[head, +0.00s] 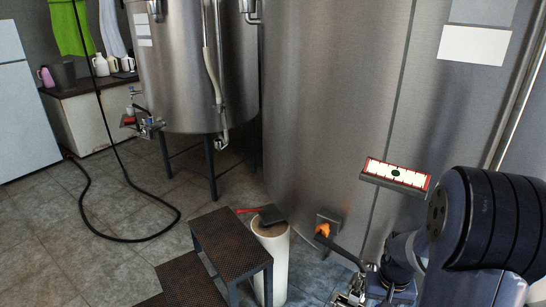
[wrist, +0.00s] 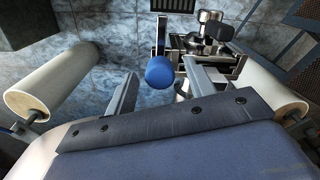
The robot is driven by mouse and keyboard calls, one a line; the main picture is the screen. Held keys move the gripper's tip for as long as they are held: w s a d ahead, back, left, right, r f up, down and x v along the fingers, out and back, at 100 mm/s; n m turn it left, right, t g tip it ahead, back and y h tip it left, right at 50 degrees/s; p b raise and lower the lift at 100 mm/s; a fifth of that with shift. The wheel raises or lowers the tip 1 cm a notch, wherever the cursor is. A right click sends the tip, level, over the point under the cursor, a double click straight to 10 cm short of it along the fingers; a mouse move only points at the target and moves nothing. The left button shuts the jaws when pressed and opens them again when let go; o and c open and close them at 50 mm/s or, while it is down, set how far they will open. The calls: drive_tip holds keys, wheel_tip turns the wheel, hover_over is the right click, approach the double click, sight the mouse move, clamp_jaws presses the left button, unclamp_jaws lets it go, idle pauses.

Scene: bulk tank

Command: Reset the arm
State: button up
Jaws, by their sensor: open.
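My arm (head: 480,220) is at the right of the head view, in front of the large steel tank (head: 330,100). In the wrist view my gripper (wrist: 163,88) is open, its two grey fingers apart with nothing held between them. A round blue knob (wrist: 160,72) shows between and beyond the fingers, beside a metal valve assembly (wrist: 207,45). I cannot tell if the fingers touch it. In the head view a metal fitting (head: 350,298) shows low beside my arm, and the gripper is mostly hidden there.
A dark step stool (head: 230,243) and a white cylinder (head: 270,260) with a red-handled tool (head: 271,215) on top stand before the tank. An orange-handled pipe (head: 322,230) and a red-edged panel (head: 396,174) are near my arm. A black hose (head: 150,240) lies on the open tiled floor.

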drive_tip(key=m, duration=1.2)
drive_tip(key=shift+m, duration=0.3)
drive_tip(key=shift+r, duration=1.55)
